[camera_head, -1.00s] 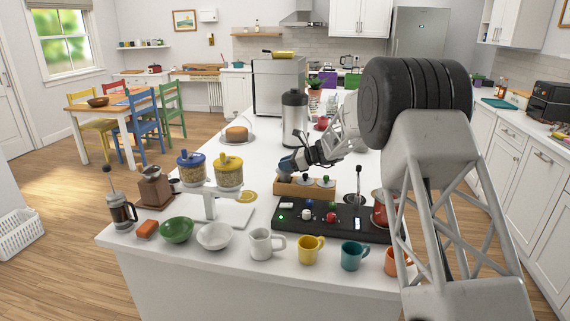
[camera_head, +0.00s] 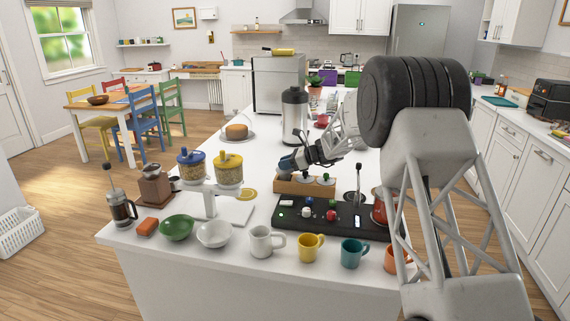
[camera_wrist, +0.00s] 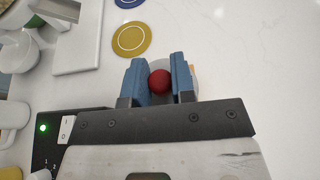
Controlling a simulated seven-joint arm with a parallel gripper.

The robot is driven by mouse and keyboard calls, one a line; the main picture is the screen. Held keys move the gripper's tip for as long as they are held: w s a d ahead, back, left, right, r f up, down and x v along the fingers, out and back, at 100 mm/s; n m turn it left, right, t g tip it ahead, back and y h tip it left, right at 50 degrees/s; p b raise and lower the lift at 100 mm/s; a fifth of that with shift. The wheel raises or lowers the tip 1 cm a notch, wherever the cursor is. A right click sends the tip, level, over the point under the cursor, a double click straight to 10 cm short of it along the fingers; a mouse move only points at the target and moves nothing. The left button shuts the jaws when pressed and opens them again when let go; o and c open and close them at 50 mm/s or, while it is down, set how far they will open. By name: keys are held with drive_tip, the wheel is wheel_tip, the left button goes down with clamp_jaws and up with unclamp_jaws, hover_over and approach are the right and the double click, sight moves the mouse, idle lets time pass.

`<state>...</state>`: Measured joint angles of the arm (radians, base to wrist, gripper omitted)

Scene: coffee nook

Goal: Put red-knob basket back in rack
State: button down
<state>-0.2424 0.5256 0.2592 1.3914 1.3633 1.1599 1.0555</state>
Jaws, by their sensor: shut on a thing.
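My gripper (camera_head: 286,164) is at the left end of the wooden rack (camera_head: 300,187). In the wrist view, its blue fingers (camera_wrist: 160,80) are shut on the red knob (camera_wrist: 160,82) of the basket. A pale grey rim shows beside the knob; the rest of the red-knob basket is hidden by the fingers and wrist. In the head view the gripper hides this knob, so I cannot tell whether the basket is seated in the rack or held just above it. Two other baskets, one with a dark knob (camera_head: 306,176) and one with a green knob (camera_head: 326,176), sit to the right in the rack.
A black panel (camera_head: 345,224) with coloured knobs lies in front of the rack. Several mugs and two bowls line the front counter edge.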

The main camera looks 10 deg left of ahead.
drive_tip(key=shift+f, duration=0.4)
idle(0.4)
drive_tip(key=c, duration=0.9)
unclamp_jaws()
drive_tip(key=shift+d, duration=0.1)
drive_tip(key=v, duration=0.7)
drive_tip(key=shift+r, duration=0.15)
drive_tip(key=shift+d+r, duration=0.1)
drive_tip(key=shift+d, duration=0.15)
drive_tip(key=shift+r, duration=0.1)
